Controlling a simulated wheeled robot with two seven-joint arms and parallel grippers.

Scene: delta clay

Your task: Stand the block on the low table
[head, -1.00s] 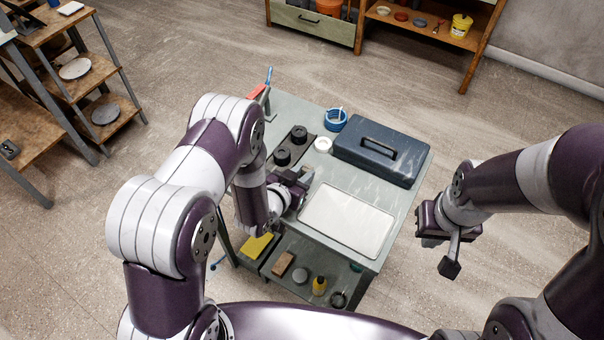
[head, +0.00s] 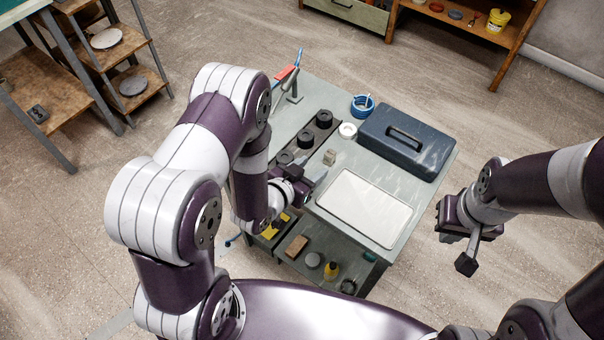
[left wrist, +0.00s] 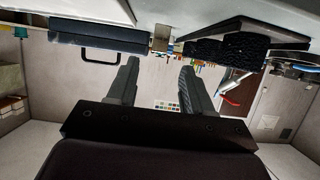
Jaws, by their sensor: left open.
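A small tan block (head: 329,157) stands on the grey low table (head: 345,290), between the row of black round pieces and the white panel. In the left wrist view, which is upside down, the block (left wrist: 160,38) shows ahead of the fingers, in line with the gap between them. My left gripper (head: 316,184) is open and empty, a little short of the block and apart from it. In the left wrist view both fingers (left wrist: 158,82) are spread with nothing between them. My right gripper (head: 466,250) hangs empty to the right of the table; its jaw opening is unclear.
A dark blue toolbox (head: 408,140), a blue ring (head: 363,105), a white ring (head: 348,130), black round pieces (head: 305,138) and a white panel (head: 365,207) occupy the tabletop. The lower shelf holds a brown block (head: 297,246) and a yellow bottle (head: 332,269). Open floor lies right of the table.

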